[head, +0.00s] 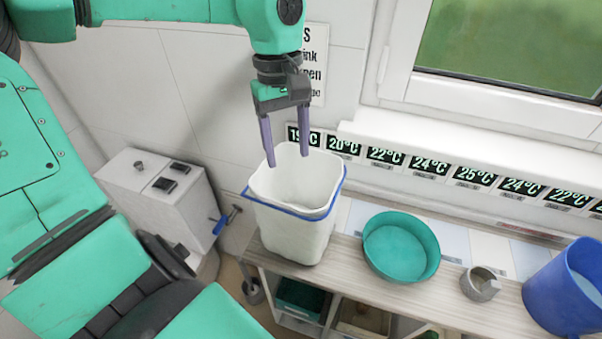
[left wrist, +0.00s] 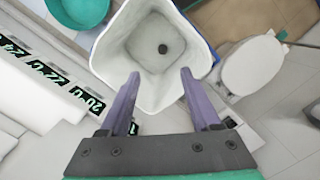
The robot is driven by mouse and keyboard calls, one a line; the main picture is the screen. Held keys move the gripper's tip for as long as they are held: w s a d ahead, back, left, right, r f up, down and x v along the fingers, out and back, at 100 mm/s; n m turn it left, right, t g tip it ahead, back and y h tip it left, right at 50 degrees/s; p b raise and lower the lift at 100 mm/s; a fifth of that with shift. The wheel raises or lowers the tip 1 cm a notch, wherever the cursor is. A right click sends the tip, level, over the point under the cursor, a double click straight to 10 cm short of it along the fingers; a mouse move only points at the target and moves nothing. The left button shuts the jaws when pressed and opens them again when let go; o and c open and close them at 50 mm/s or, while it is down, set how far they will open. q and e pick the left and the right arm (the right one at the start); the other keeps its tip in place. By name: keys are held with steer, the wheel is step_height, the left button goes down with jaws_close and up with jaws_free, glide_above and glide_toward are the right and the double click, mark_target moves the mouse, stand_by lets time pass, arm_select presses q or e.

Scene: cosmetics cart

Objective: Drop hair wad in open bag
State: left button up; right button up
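The open bag (head: 292,232) is a white liner with a blue band around its rim, standing upright on the wooden shelf top. It also shows in the left wrist view (left wrist: 124,65), where I look down into its mouth. A small dark round clump (left wrist: 163,49), which looks like the hair wad, shows inside the bag against its pale bottom. Whether it rests there or is in the air I cannot tell. My left gripper (head: 288,160) is open and empty, fingers pointing down over the bag's mouth. Its purple fingers also show in the left wrist view (left wrist: 160,74). My right gripper is out of view.
A teal bowl (head: 401,247) stands right of the bag on the shelf top (head: 365,281). Further right are a small grey cup (head: 480,284) and a blue bucket (head: 568,290). A white toilet-like unit (head: 155,195) stands to the left. Wall and window ledge lie behind.

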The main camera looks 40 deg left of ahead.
arm_select(q)
steer(key=shift+w, duration=0.15)
step_height(320, 180, up, 14)
steer(key=a, duration=0.1)
steer(key=shift+w+a+r, duration=0.2)
steer(key=shift+w+a, duration=0.1)
steer(key=shift+w, duration=0.05)
